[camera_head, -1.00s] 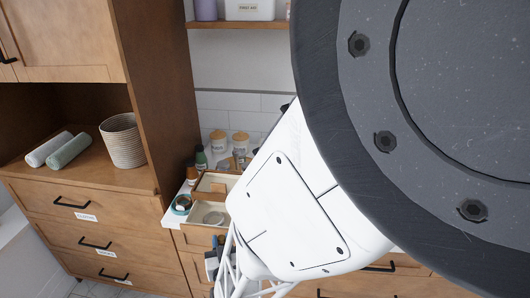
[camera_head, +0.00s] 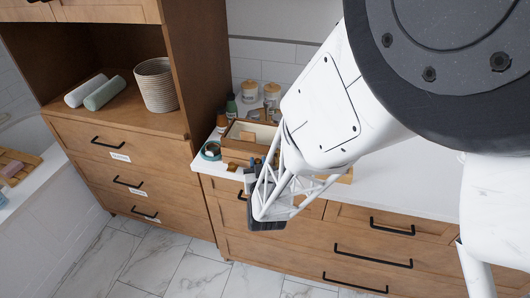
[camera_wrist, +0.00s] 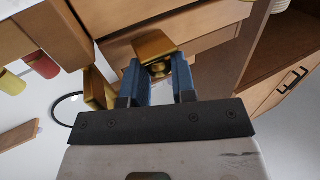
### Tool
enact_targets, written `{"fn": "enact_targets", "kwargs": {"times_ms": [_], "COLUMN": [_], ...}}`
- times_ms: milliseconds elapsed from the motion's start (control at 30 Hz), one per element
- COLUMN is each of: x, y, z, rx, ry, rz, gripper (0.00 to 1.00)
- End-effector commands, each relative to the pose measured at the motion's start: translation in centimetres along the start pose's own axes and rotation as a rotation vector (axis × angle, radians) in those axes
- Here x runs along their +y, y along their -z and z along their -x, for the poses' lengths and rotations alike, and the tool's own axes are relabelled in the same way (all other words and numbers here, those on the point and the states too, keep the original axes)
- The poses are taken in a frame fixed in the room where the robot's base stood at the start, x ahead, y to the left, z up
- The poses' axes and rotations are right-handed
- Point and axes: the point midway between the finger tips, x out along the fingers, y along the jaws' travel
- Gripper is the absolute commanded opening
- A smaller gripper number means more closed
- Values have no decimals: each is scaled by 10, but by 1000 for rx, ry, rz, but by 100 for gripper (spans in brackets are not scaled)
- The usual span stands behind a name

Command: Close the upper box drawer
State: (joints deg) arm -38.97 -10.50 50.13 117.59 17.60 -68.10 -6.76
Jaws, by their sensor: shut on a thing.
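The small wooden box (camera_head: 250,133) stands on the white counter, partly hidden behind my arm in the head view. In the wrist view its wooden drawer fronts (camera_wrist: 205,47) fill the upper middle. A brass handle (camera_wrist: 153,44) sits between the two blue fingers of my gripper (camera_wrist: 158,80), which is shut on it. A second brass piece (camera_wrist: 98,88) shows to the left of the fingers. My gripper is also in the head view (camera_head: 262,165), at the box's front side. I cannot tell from these views how far the upper drawer stands out.
A teal round container (camera_head: 211,151) and bottles (camera_head: 231,106) stand close to the box's left and back. Lidded jars (camera_head: 250,91) are behind it. A tall wooden cabinet (camera_head: 200,60) rises to the left. The counter (camera_head: 400,165) is clear to the right.

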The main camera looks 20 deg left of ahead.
Motion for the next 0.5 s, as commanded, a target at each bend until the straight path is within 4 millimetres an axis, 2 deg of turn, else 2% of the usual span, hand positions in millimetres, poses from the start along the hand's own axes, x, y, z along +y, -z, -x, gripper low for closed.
{"fn": "enact_targets", "kwargs": {"times_ms": [133, 167, 300, 500], "x": [2, 2, 1, 1], "y": [1, 1, 1, 1], "z": [-2, -2, -2, -1], "rx": [2, 2, 2, 2], "ry": [-5, -5, -4, -4], "rz": [-1, -1, -1, -1], "gripper": [0, 26, 47, 47]}}
